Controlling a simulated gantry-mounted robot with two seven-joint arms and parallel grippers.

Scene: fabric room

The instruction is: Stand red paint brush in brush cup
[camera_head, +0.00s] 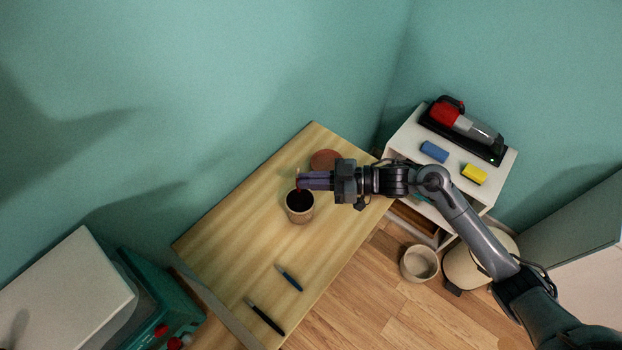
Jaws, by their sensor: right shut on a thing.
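The brush cup (299,217) stands upright on the wooden table, with a dark inside and a tan rim. My right gripper (304,181) comes in from the right and is just above the cup's far rim. It is shut on the red paint brush (298,170), of which only small red bits show at the fingertips. The rest of the brush is hidden by the fingers. I cannot tell whether the brush's lower end is inside the cup. My left gripper is not in view.
A round brown-red object (323,158) lies behind my gripper on the wooden table (235,225). A blue-handled tool (288,277) and a black one (264,315) lie nearer the front. A white cabinet (405,143) stands right, holding a red handheld vacuum (462,122).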

